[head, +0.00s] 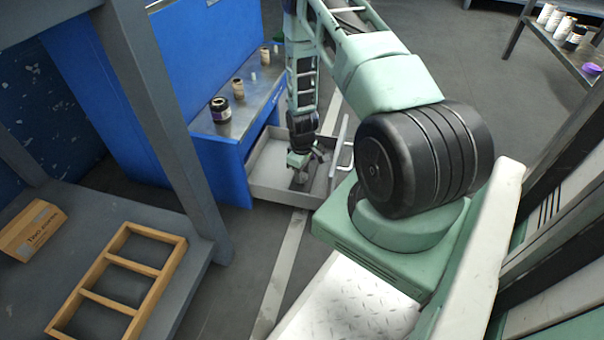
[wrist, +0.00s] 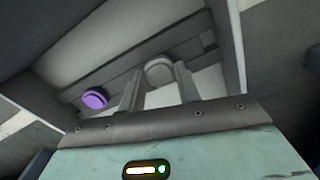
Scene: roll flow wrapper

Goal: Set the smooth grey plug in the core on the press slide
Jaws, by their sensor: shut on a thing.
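The grey plug (wrist: 158,72) shows in the wrist view as a pale round disc between my two fingertips. My gripper (wrist: 159,88) is shut on it, low inside an open grey drawer (wrist: 75,58). In the head view my gripper (head: 303,168) reaches down into the same drawer (head: 265,188), and the plug is too small to make out there. A purple plug (wrist: 95,99) lies in the drawer to the left of my fingers. I cannot pick out the press slide or its core for certain in either view.
The drawer belongs to a blue cabinet (head: 222,160) with several small rolls on top, one of them dark (head: 221,109). A wooden frame (head: 165,268) and a cardboard box (head: 32,230) lie on the left bench. A right-hand table holds rolls and a purple piece (head: 592,68).

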